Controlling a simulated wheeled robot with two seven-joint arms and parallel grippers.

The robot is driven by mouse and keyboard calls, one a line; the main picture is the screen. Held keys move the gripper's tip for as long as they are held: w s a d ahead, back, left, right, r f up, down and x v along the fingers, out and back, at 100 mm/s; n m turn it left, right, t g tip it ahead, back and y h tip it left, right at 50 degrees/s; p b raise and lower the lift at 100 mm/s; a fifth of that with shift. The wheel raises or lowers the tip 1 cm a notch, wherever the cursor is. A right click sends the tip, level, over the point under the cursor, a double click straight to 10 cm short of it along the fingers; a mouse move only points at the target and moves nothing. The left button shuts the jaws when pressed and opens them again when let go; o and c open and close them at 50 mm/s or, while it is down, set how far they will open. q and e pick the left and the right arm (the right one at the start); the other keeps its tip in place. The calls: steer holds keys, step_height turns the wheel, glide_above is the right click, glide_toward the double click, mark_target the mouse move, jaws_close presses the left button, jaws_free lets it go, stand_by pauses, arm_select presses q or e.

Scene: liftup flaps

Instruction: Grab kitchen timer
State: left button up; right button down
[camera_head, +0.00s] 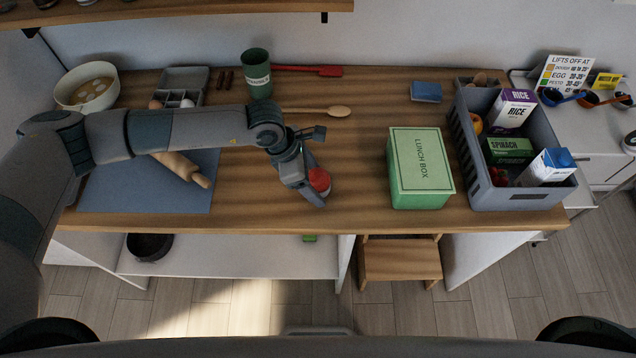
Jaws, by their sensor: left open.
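A small red rounded thing (319,180), which looks like the kitchen timer, is on the wooden counter near the middle. My left gripper (316,168) reaches in from the left and is open at it, with one finger on the near side and another part of the gripper on the far side. The gripper hides part of the red thing, and I cannot tell whether they touch. My right gripper is not in view.
A green lunch box (421,168) stands to the right, then a grey crate (517,197) of groceries. Behind are a wooden spoon (339,111), a green cup (257,75) and a red utensil (328,71). A rolling pin (183,169) lies on a blue mat (140,190) at left.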

mark_target(317, 174)
arm_select(q)
steer(key=c, duration=1.1)
steer(key=shift+c, duration=0.2)
steer(key=shift+r+b, duration=0.7)
steer(key=shift+r, duration=0.1)
step_height(317, 174, up, 2)
steer(key=shift+d+r+b, duration=0.1)
steer(key=shift+r+b, duration=0.1)
steer(key=shift+b, duration=0.65)
steer(key=s+d+r+b, duration=0.4)
steer(key=s+r, duration=0.3)
steer(key=s, duration=0.3)
steer(key=shift+d+b, duration=0.35)
steer(key=shift+d, duration=0.5)
